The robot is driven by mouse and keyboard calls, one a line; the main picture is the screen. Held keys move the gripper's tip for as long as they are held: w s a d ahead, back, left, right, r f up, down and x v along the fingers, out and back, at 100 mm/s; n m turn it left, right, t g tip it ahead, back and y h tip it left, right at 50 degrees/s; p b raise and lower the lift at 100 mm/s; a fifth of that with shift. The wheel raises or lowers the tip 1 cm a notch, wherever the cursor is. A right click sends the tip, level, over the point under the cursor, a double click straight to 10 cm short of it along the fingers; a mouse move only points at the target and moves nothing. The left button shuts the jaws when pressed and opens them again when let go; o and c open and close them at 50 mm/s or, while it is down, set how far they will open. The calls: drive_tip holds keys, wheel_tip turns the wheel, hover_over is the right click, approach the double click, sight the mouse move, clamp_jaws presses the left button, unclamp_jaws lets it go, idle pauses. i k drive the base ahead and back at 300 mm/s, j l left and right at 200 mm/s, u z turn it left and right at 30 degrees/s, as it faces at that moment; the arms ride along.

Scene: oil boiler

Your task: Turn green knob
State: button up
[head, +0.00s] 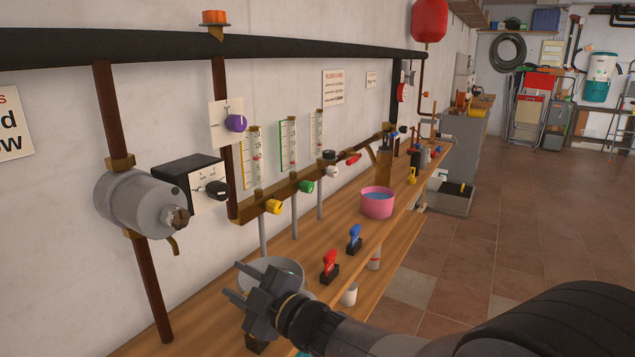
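The green knob (306,187) sits on the brass manifold bar (290,200) on the wall, below a gauge with green edging (288,146). It lies between a yellow knob (274,207) at its left and a white knob (332,171) at its right. My gripper (236,285) is at the lower left, over the near part of the wooden bench, in front of a metal bowl (285,266). It is below and to the left of the green knob in the picture, apart from it. Its fingers point left with a gap between them, and nothing shows between them.
A red-handled valve (329,264), a blue-handled valve (354,238) and a pink bucket of water (377,203) are along the wooden bench (205,325). A grey cylinder (140,203) and a purple knob (235,123) are at the left. Open tiled floor (490,260) lies to the right.

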sight(307, 187)
drive_tip(key=i+l, duration=0.45)
drive_tip(key=i+l+u, duration=0.15)
drive_tip(key=i+l, duration=0.65)
drive_tip(key=l, duration=0.25)
